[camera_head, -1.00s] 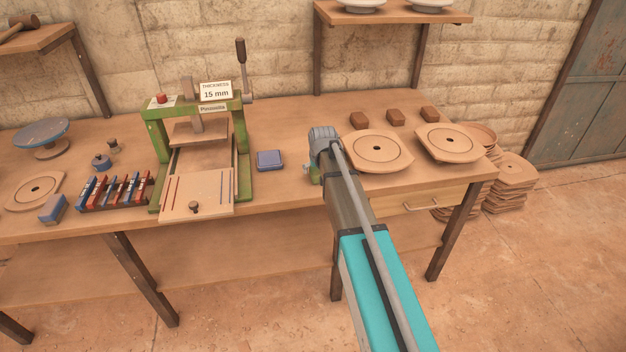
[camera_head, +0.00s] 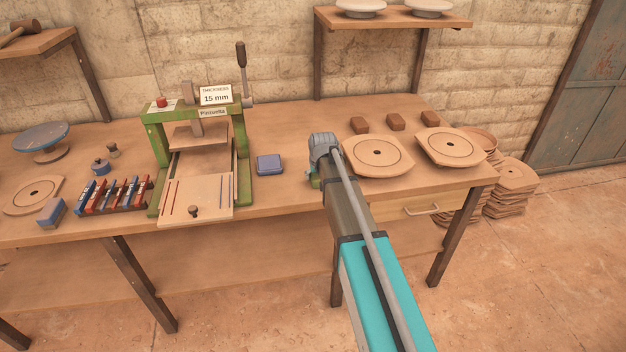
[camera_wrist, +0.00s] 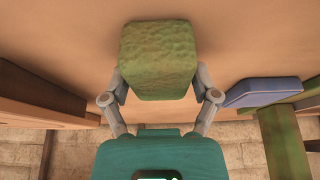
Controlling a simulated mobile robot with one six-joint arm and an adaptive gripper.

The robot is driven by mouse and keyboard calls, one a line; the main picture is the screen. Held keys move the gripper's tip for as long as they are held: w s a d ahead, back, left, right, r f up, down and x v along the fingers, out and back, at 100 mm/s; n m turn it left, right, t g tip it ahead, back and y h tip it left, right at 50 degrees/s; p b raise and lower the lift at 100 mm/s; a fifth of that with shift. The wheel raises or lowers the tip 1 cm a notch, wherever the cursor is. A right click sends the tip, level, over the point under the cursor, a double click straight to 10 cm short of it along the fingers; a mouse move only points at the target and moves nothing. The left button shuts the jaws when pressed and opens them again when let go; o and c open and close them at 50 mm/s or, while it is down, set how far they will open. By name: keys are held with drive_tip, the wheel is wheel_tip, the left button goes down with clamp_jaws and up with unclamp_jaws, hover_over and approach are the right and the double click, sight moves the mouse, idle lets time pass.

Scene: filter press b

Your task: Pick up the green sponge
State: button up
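The green sponge (camera_wrist: 158,60) fills the upper middle of the wrist view, close to the camera. My gripper (camera_wrist: 158,82) has one finger along each side of it, and both fingers appear to touch it. The fingertips are partly hidden by the sponge. In the head view my gripper (camera_head: 318,170) points down at the table's front part, right of the blue box. Only a small green patch of the sponge (camera_head: 313,182) shows there, beside my wrist. I cannot tell whether the sponge rests on the table or is just above it.
A blue box (camera_head: 269,164) and the green press (camera_head: 243,165) stand left of my gripper. The wooden table (camera_head: 290,135) is clear behind my gripper. A drawer (camera_head: 425,207) sits below the tabletop.

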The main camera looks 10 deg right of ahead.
drive_tip(key=c, duration=0.5)
drive_tip(key=shift+r, duration=0.1)
drive_tip(key=shift+r+p, duration=0.9)
drive_tip(key=shift+p, duration=0.15)
drive_tip(key=s+d+r+p, duration=0.7)
drive_tip(key=d+r+p, duration=0.4)
drive_tip(key=shift+s+d, duration=0.3)
drive_tip(key=shift+d, duration=0.1)
drive_tip(key=o, duration=0.5)
drive_tip(key=c, duration=0.5)
